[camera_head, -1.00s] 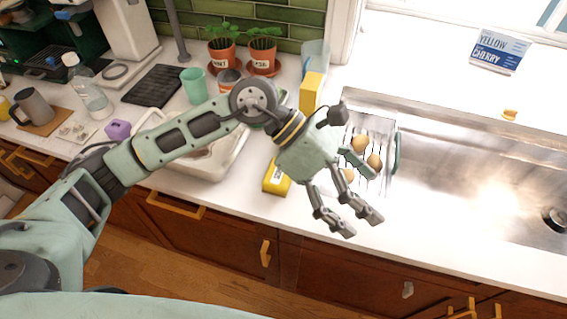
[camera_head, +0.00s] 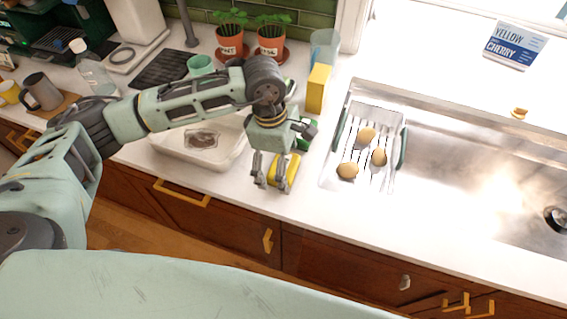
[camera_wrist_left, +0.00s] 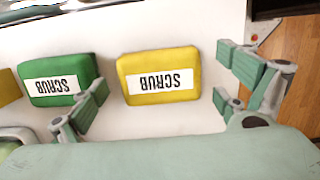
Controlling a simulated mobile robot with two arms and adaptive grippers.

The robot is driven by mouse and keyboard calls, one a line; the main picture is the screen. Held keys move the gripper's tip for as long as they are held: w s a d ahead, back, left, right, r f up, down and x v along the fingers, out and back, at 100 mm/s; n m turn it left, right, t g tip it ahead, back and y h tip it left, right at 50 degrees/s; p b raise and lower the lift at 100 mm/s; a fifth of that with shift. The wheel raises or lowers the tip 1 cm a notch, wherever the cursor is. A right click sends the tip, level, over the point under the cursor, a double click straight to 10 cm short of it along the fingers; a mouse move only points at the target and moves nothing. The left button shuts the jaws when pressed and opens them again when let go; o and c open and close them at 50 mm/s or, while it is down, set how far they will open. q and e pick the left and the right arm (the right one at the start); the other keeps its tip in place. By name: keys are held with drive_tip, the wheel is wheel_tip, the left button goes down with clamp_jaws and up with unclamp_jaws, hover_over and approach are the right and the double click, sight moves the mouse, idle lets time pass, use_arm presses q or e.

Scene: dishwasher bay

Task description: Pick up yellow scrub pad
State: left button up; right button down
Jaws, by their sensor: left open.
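The yellow scrub pad (camera_wrist_left: 160,75) lies on the white counter with a white SCRUB label; in the head view this yellow pad (camera_head: 291,170) shows partly behind my gripper. A green scrub pad (camera_wrist_left: 58,79) lies beside it, and in the head view (camera_head: 305,135) it is mostly hidden by my wrist. My left gripper (camera_head: 272,183) points down at the yellow pad. In the left wrist view my left gripper (camera_wrist_left: 160,105) is open, with fingers on both sides of the yellow pad and nothing held. One finger overlaps the green pad in that view. My right gripper is not in view.
A white basin (camera_head: 215,160) stands left of the pads. An upright yellow box-like item (camera_head: 318,88) stands behind them. The sink rack (camera_head: 375,118) with several round tan items is to the right. The counter's front edge is close to the pads.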

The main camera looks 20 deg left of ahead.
use_arm(q)
drive_tip(key=shift+d+f, duration=0.1)
drive_tip(key=shift+f, duration=0.25)
drive_tip(key=shift+c, duration=0.5)
drive_tip(key=c, duration=1.1)
drive_tip(key=shift+r, duration=0.2)
